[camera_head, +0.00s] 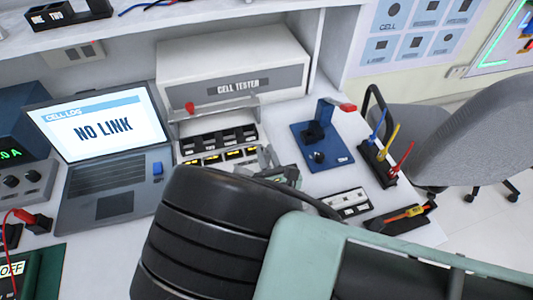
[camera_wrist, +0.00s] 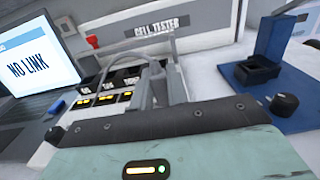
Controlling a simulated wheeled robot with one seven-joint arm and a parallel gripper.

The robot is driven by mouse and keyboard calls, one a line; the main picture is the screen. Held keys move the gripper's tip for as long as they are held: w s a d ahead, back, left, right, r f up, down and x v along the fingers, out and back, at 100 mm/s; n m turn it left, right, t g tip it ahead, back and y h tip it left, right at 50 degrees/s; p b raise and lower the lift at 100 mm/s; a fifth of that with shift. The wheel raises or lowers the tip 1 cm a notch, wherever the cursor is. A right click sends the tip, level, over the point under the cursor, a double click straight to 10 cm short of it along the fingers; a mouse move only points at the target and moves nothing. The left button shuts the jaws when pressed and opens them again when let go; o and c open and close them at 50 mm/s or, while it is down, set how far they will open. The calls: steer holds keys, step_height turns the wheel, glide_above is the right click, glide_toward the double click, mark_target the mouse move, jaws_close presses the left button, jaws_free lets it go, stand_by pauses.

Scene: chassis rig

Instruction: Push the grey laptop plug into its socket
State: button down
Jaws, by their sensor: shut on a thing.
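My gripper (camera_head: 268,158) is in front of the cell tester's right end, above the white bench; its grey fingers also show in the wrist view (camera_wrist: 155,88). It is shut on a small grey thing, which I take to be the grey laptop plug; its outline blends with the fingers. The laptop (camera_head: 108,178) stands open at the left, apart from my gripper, and its screen reads NO LINK; it also shows in the wrist view (camera_wrist: 32,66). A small blue piece (camera_head: 157,168) sits at the laptop's right edge. I cannot make out the plug's socket.
The white cell tester (camera_head: 232,62) has a row of black and yellow-marked bays in front. A blue fixture (camera_head: 322,148) stands right of my gripper. A white strip (camera_head: 345,202) and a rack of coloured tools (camera_head: 378,165) lie farther right. Bench between laptop and tester is narrow.

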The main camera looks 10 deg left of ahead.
steer(key=shift+f+b, duration=0.6)
steer(key=shift+f, duration=0.55)
steer(key=c, duration=1.3)
jaws_free()
